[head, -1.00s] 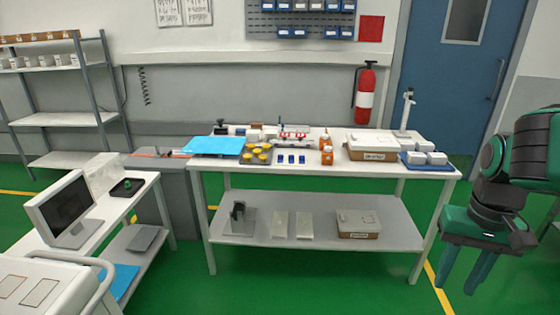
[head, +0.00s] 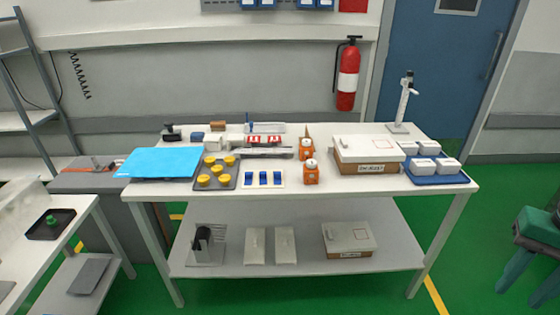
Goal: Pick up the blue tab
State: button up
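Three small blue tabs stand in a row on white plates near the front edge of the table, in the head view: a left one (head: 249,179), a middle one (head: 263,178) and a right one (head: 278,178). I cannot tell which is the blue tab meant. My gripper (head: 530,276) is at the right edge of the picture, partly cut off. Its two green fingers point down and stand apart, with nothing between them. It is well to the right of the table and far from the tabs.
The white table (head: 400,190) carries a grey tray (head: 217,184) with yellow knobs left of the tabs. A blue sheet (head: 158,162) lies further left. Orange blocks (head: 311,176), a lidded box (head: 367,156) and a blue tray (head: 437,180) stand right. Green floor is clear in front.

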aim_at(248, 175)
jog(key=u, duration=0.05)
jog(key=i, duration=1.55)
jog(key=u, duration=0.4)
